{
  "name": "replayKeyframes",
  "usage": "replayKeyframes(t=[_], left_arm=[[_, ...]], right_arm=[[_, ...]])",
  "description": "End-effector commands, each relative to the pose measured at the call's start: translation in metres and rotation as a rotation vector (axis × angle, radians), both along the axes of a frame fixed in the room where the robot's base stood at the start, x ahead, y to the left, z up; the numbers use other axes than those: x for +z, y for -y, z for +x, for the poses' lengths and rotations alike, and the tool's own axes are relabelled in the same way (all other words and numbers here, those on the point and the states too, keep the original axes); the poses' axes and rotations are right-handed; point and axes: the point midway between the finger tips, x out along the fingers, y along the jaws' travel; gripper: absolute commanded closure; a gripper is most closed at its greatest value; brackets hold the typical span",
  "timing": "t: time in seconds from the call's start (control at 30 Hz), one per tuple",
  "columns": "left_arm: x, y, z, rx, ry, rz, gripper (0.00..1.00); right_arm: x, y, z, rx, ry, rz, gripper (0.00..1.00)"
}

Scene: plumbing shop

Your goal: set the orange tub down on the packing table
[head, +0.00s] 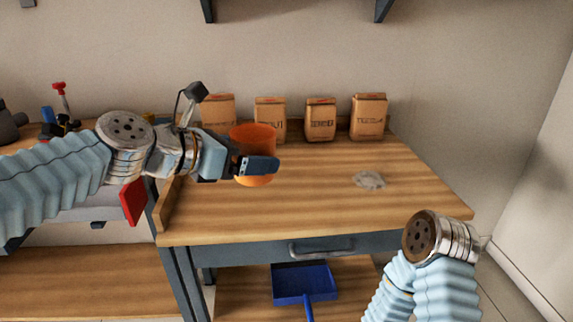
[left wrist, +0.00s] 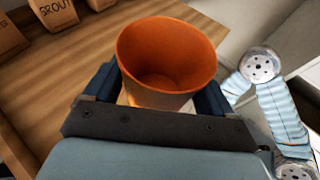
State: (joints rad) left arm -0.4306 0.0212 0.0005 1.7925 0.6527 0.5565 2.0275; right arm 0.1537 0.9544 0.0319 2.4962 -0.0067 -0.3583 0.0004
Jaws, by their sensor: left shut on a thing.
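The orange tub (head: 254,135) is held by my left gripper (head: 258,165) over the left part of the wooden packing table (head: 310,215). In the left wrist view the tub (left wrist: 165,55) sits upright between the two dark fingers, its open top showing an empty inside. The left gripper is shut on it. I cannot tell whether the tub's base touches the table top or is a little above it. My right arm shows at the lower right of the head view, but its gripper is out of the picture.
Several brown paper bags (head: 320,119) stand along the table's back edge. A grey patch (head: 369,180) lies on the right part of the top. A blue dustpan (head: 303,283) is below the table. The front middle of the top is clear.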

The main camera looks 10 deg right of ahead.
Motion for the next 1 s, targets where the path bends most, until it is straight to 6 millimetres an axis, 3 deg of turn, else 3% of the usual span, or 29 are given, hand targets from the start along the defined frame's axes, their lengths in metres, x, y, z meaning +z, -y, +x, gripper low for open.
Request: replayKeyframes(t=[0.23, 0.4, 0.73, 0.83, 1.0], left_arm=[[-0.033, 0.002, 0.069, 0.003, -0.007, 0.001, 0.48], [-0.065, 0.003, 0.101, 0.002, -0.006, 0.001, 0.48], [-0.099, 0.004, 0.128, 0.002, -0.003, 0.002, 0.48], [-0.117, 0.004, 0.127, 0.000, -0.004, 0.000, 0.48], [-0.127, 0.004, 0.127, 0.001, 0.000, 0.001, 0.48]], right_arm=[[0.000, 0.000, 0.000, 0.000, 0.000, 0.000, 0.57], [0.000, 0.000, 0.000, 0.000, 0.000, 0.000, 0.57], [-0.005, 0.000, 0.000, -0.001, 0.000, 0.000, 0.57], [-0.014, 0.000, 0.000, -0.002, 0.000, -0.001, 0.57], [-0.016, 0.001, 0.000, -0.002, 0.000, -0.002, 0.57]])
